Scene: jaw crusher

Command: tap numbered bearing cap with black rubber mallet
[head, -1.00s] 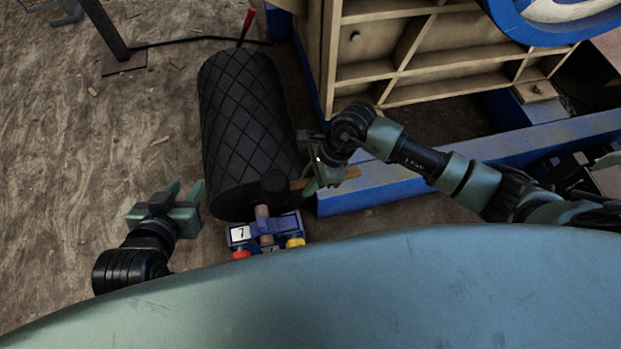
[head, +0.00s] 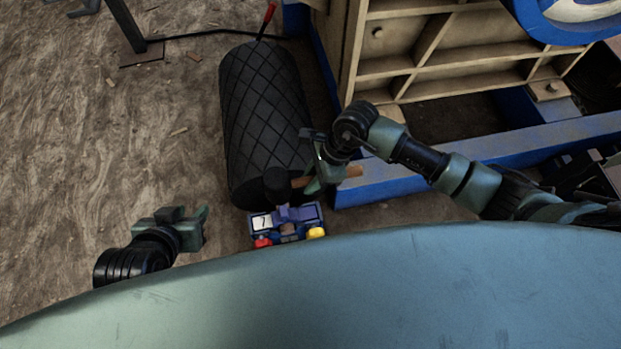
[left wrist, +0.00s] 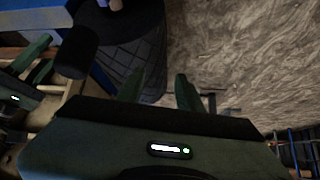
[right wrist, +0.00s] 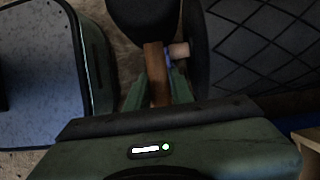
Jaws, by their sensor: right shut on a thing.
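My right gripper (head: 322,180) is shut on the wooden handle (head: 300,182) of the black rubber mallet (head: 277,186). In the right wrist view the handle (right wrist: 157,80) runs between the fingers to the black head (right wrist: 143,15). The mallet head is just above the blue bearing cap (head: 284,214) in the head view; a gap or contact cannot be told. The cap carries a white plate marked 7 (head: 262,222), with red and yellow parts at its near side. My left gripper (head: 188,228) is open and empty, left of the cap. The mallet head also shows in the left wrist view (left wrist: 75,52).
A black cylinder (head: 262,115) with a diamond pattern lies just behind the cap. A blue beam (head: 450,150) and a ribbed tan frame (head: 430,50) stand at the right. The brown floor at the left is mostly clear.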

